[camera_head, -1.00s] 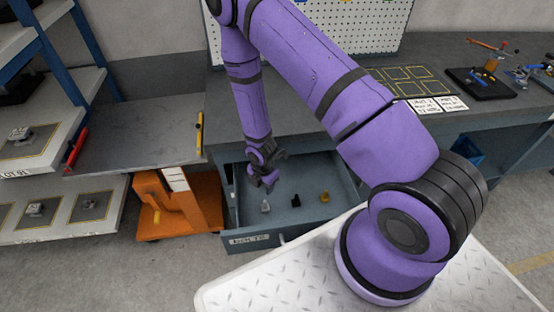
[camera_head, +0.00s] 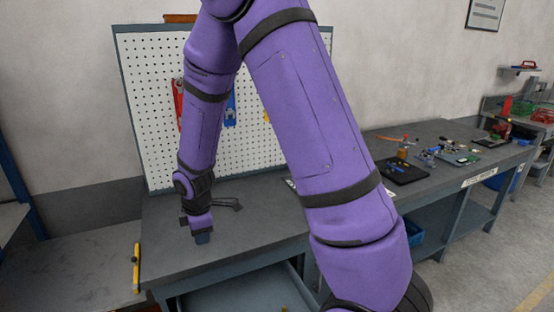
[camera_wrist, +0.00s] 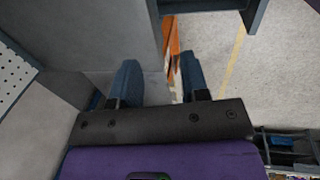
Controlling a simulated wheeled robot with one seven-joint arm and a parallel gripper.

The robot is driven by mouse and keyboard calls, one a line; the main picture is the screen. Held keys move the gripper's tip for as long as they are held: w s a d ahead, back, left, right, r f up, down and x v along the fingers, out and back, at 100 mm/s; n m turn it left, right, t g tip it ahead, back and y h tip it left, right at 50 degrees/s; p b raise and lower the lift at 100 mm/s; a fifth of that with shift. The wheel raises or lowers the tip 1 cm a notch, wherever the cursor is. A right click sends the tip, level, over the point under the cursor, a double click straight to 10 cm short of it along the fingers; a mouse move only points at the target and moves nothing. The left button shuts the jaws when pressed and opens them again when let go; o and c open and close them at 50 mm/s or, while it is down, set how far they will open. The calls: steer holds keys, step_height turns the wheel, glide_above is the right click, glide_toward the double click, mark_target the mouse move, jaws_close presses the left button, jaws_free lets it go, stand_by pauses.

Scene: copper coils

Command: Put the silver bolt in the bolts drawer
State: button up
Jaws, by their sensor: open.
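My gripper (camera_head: 203,238) is above the grey workbench top near its left front, pointing down. In the wrist view its two blue-grey fingers (camera_wrist: 162,85) stand apart with nothing between them. The open drawer (camera_head: 235,298) shows only in part at the bottom edge of the head view, below and in front of the gripper. A small brass-coloured bit (camera_head: 284,309) just shows inside it. The silver bolt and the drawer's label are not visible now.
A yellow level (camera_head: 136,268) is at the left. A black tray (camera_head: 402,172) and small parts lie farther right.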

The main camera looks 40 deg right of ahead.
steer(key=s+d+r+m+t, duration=0.1)
steer(key=s+r+m, duration=0.35)
steer(key=r, duration=0.55)
steer(key=s+d+r+m+t, duration=0.1)
steer(key=s+d+r+m, duration=0.3)
steer(key=r, duration=0.6)
steer(key=s+r+m, duration=0.3)
steer(key=s+r, duration=0.1)
steer(key=s, duration=0.4)
steer(key=s+a+r+m+t, duration=0.1)
steer(key=s+r+m, duration=0.2)
steer(key=s, duration=0.6)
steer(key=shift+v, duration=0.9)
steer(key=shift+w, duration=0.1)
